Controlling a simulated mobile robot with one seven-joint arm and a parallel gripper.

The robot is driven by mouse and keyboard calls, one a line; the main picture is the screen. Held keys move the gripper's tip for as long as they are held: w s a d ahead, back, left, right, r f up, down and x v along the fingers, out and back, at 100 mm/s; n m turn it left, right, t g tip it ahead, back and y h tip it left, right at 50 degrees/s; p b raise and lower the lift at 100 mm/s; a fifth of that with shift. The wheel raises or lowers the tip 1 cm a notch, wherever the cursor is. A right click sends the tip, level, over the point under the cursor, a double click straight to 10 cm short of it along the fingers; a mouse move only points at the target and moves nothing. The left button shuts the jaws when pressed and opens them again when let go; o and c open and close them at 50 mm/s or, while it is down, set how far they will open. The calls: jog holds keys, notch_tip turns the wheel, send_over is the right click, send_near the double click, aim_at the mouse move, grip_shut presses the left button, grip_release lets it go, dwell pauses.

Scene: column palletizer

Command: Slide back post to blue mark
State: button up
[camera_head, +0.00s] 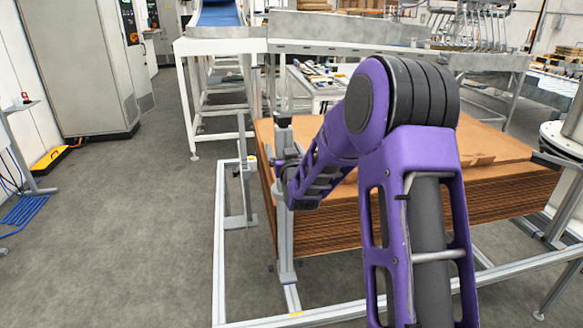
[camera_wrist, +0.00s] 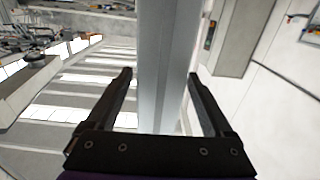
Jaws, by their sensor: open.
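A grey upright metal post (camera_head: 286,240) stands on the pallet frame at the left edge of a cardboard stack (camera_head: 340,215). My gripper (camera_head: 283,165) is at the post's upper part, partly hidden by my purple arm in the head view. In the wrist view, my gripper (camera_wrist: 159,76) is open, with one dark finger on each side of the post (camera_wrist: 165,50). Gaps show between the post and both fingers. I cannot make out a blue mark in either view.
A light metal frame (camera_head: 219,240) runs around the stack, with a second, thinner upright (camera_head: 243,180) left of the post. A white conveyor (camera_head: 225,45) stands behind.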

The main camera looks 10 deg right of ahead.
jog(key=s, duration=1.4)
jog(key=shift+s, duration=0.1)
